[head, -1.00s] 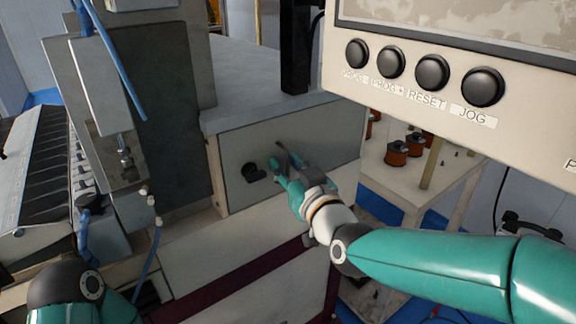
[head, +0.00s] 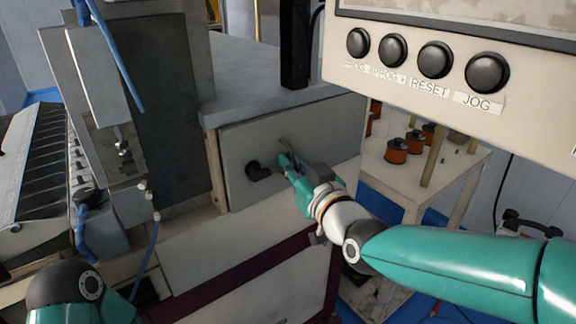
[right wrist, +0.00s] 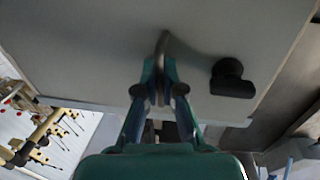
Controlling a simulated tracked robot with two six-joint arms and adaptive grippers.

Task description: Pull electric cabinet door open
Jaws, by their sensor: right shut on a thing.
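The electric cabinet door (head: 318,133) is a grey panel on the front of the machine's cabinet and looks closed. It carries a black rotary knob (head: 258,171) and a thin handle (head: 284,145). My right gripper (head: 285,160) is at the door, just right of the knob. In the right wrist view its fingers (right wrist: 160,88) are shut on the handle (right wrist: 163,45), with the black knob (right wrist: 231,78) beside it on the right. The fingers hide part of the handle. My left gripper is out of view; only part of the left arm shows at the lower left.
A control panel with black buttons (head: 434,60) hangs at the upper right, above my right arm. A table (head: 395,180) with copper-coloured spools (head: 397,150) stands right of the cabinet. A winder with blue hoses (head: 118,55) stands at the left.

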